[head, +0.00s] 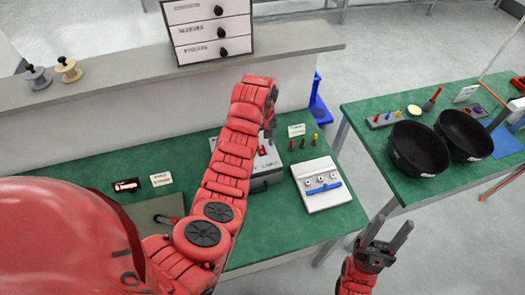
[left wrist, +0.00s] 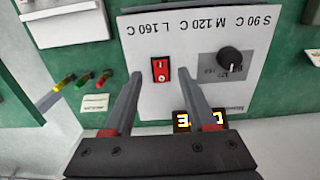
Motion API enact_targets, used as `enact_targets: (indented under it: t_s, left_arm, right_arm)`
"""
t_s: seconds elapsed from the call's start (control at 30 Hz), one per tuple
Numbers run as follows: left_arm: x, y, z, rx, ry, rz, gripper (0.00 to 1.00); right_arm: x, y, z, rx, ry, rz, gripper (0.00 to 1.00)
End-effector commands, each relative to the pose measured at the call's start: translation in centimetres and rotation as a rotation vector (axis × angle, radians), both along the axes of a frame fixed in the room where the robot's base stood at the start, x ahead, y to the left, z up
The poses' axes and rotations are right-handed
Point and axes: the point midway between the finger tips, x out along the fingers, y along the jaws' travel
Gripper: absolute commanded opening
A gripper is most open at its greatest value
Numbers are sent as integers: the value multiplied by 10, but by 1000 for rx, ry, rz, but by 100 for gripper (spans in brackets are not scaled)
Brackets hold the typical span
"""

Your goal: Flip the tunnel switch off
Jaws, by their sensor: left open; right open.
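The tunnel switch (left wrist: 160,70) is a small red rocker with a white mark, on a pale panel (left wrist: 190,25) with printed temperature settings, upside down in the left wrist view. In the head view the grey tunnel box (head: 265,180) is partly hidden behind my left arm. My left gripper (left wrist: 160,76) is open and empty; its fingertips appear on either side of the switch. I cannot tell whether they touch the panel. In the head view the left gripper (head: 268,132) is mostly hidden by its arm. My right gripper (head: 387,236) is open and empty, past the bench's right edge.
A black knob (left wrist: 230,60) and lit display (left wrist: 195,121) share the panel. Coloured pegs (head: 303,142) and a white device with a blue bar (head: 321,184) stand to the right. Black bowls (head: 418,148) sit on the right table. A drawer unit (head: 208,28) stands on the back ledge.

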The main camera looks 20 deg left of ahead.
Motion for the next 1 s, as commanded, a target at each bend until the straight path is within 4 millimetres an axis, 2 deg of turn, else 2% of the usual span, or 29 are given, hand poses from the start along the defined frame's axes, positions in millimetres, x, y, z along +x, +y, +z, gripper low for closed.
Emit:
enact_targets:
  t_s: [0.1, 0.3, 0.67, 0.9, 1.0]
  left_arm:
    - [-1, -1, -16, -1, 4, 0, 57]
    - [-1, 0, -34, 1, 3, 0, 57]
    - [0, 0, -39, 2, 2, -1, 57]
    - [0, 0, -39, 2, 1, -1, 14]
    - [0, 0, -39, 2, 1, -1, 0]
  right_arm:
    - [0, 0, 10, 0, -1, 0, 50]
    - [0, 0, 16, 0, -1, 0, 50]
    - [0, 0, 16, 0, -1, 0, 50]
    - [0, 0, 16, 0, -1, 0, 50]
    - [0, 0, 16, 0, -1, 0, 50]
